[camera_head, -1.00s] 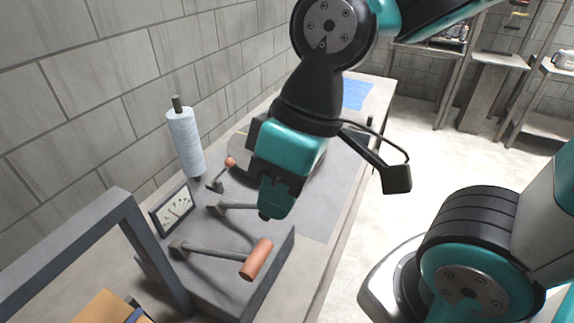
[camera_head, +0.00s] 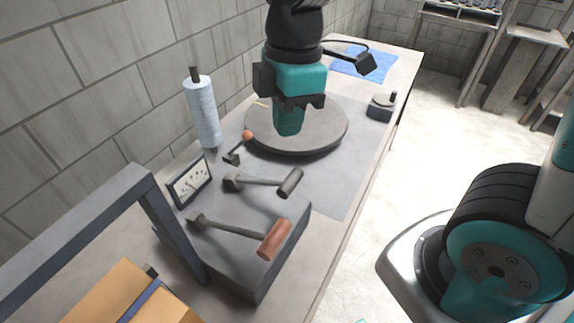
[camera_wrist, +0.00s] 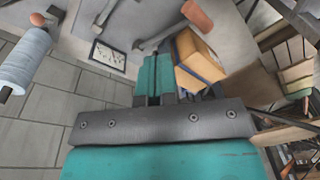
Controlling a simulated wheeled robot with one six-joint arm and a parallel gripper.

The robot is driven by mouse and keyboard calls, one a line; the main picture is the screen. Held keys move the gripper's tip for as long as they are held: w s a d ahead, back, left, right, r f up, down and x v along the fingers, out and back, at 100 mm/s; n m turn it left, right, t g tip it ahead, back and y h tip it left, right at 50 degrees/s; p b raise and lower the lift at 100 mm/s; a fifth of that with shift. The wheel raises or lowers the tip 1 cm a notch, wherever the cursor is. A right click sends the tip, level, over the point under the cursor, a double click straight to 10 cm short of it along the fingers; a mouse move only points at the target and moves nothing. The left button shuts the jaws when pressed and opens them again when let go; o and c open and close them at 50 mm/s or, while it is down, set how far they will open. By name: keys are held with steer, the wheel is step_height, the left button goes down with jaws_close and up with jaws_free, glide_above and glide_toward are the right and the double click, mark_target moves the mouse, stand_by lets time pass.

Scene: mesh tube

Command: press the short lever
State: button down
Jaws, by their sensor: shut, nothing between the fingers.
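The short lever (camera_head: 240,145) has an orange ball knob and a small dark base, and tilts up behind the other two levers. A middle lever (camera_head: 262,181) has a dark grey cylindrical grip. A longer lever (camera_head: 232,228) in front has an orange-red cylindrical grip, which shows at the top of the wrist view (camera_wrist: 197,14). My gripper (camera_head: 289,130) is shut and empty. In the head view it appears right of the ball knob, in front of the round disc, apart from the levers. The teal fingers show in the wrist view (camera_wrist: 155,76).
A grey round disc (camera_head: 325,128) lies behind the levers. A dial meter (camera_head: 190,183) and a wrapped roll (camera_head: 202,115) stand to the left. A dark frame (camera_head: 172,228) and cardboard box (camera_head: 115,292) are at front left. A small dark block (camera_head: 381,107) sits near the right edge.

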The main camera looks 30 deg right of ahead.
mark_target(288, 178)
steer(key=w+d+f+n+h, duration=0.1)
steer(key=w+f+n+h, duration=0.1)
steer(key=w+n, duration=0.4)
steer(key=shift+n+g, duration=0.4)
steer(key=shift+n, duration=0.4)
steer(key=f+p, duration=0.1)
steer(key=f, duration=0.3)
steer(key=s+f+p, duration=0.1)
steer(key=f, duration=0.4)
steer(key=d+f+p, duration=0.1)
steer(key=f, duration=0.3)
steer(key=shift+s+d+f, duration=0.1)
steer(key=shift+s+f, duration=0.25)
steer(key=shift+f, duration=0.05)
steer(key=shift+f, duration=0.1)
